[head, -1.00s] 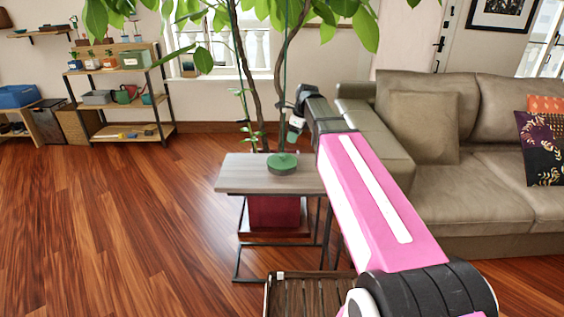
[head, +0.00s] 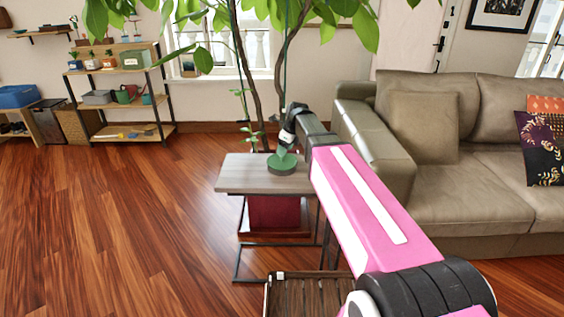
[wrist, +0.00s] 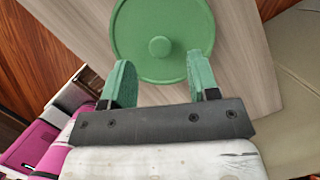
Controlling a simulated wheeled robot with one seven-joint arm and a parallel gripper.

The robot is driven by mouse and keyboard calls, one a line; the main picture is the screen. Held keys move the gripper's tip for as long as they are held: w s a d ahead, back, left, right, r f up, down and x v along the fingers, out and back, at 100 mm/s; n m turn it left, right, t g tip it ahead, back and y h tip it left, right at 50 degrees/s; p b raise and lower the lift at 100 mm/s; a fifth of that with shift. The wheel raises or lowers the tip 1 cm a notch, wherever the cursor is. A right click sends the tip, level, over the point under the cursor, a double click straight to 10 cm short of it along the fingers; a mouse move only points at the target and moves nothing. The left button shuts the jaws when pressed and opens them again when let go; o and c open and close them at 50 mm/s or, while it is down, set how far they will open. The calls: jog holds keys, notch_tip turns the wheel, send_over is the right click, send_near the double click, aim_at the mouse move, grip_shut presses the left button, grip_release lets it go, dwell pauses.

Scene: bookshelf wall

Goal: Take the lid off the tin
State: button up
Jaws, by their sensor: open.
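The tin (head: 281,170) stands on the small grey wooden side table (head: 236,176), with its round green lid (head: 284,161) on top. In the wrist view the lid (wrist: 148,46) is seen from above, a green disc with a small round knob (wrist: 159,47) in its middle. My gripper (head: 287,152) is just above the lid in the head view. In the wrist view my gripper (wrist: 160,75) is open, its two green fingers apart and empty, pointing toward the lid. The knob lies ahead of the gap between the fingers. I cannot tell whether the fingers touch the lid.
A leafy plant (head: 250,60) rises close behind the table. A beige sofa (head: 470,160) stands to the right, its arm near my arm. A slatted wooden piece (head: 310,295) is in front. The floor (head: 110,220) at left is clear.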

aim_at(282, 159)
jog(key=x, duration=0.3)
jog(key=shift+w+a+f, duration=0.1)
jog(key=shift+a+f, duration=0.05)
jog(key=shift+f, duration=0.15)
jog(key=c, duration=1)
jog(key=shift+r, duration=0.1)
